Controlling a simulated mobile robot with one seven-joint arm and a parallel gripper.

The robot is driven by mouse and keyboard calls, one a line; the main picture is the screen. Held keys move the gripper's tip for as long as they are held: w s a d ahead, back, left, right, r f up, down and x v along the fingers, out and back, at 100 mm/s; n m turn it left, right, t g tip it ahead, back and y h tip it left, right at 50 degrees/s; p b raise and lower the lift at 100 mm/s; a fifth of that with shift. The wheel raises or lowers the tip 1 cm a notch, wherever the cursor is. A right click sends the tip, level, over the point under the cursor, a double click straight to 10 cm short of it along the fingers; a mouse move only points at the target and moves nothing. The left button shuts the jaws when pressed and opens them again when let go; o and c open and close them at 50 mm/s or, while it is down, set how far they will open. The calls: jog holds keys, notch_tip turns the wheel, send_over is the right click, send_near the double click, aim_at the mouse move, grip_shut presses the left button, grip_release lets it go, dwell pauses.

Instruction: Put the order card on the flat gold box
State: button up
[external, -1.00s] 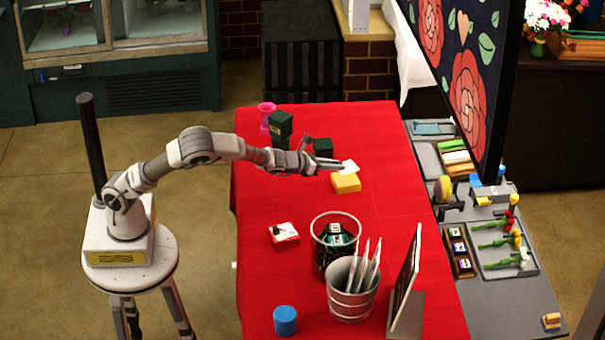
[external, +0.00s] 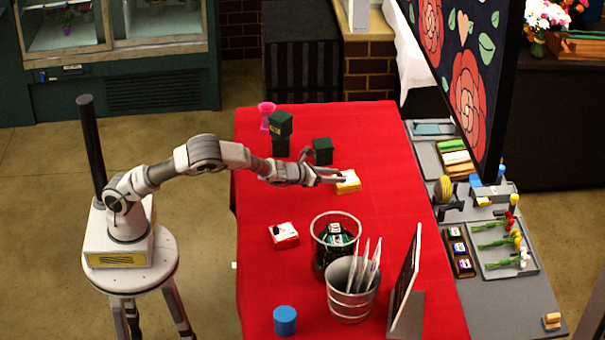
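The flat gold box (external: 348,187) lies on the red table, right of the arm's end in the external view. The order card (external: 347,174) shows as a small white patch at the top of the box. It looks to be on or just above the box top; I cannot tell if it fully rests there. My gripper (external: 335,177) is at the left edge of the box and card, low over the table. Its fingertips reach to the card, but they are too small to show whether they still grip it.
Dark green boxes (external: 322,151) and a pink vase (external: 267,115) stand behind my gripper. The red table (external: 385,150) is clear right of the gold box.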

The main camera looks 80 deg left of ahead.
jog(key=shift+r, duration=0.1)
jog(key=shift+r+p, duration=0.2)
jog(key=shift+p, duration=0.1)
jog(key=v, duration=1.2)
jog(key=shift+f, duration=0.15)
jog(key=shift+s, duration=0.1)
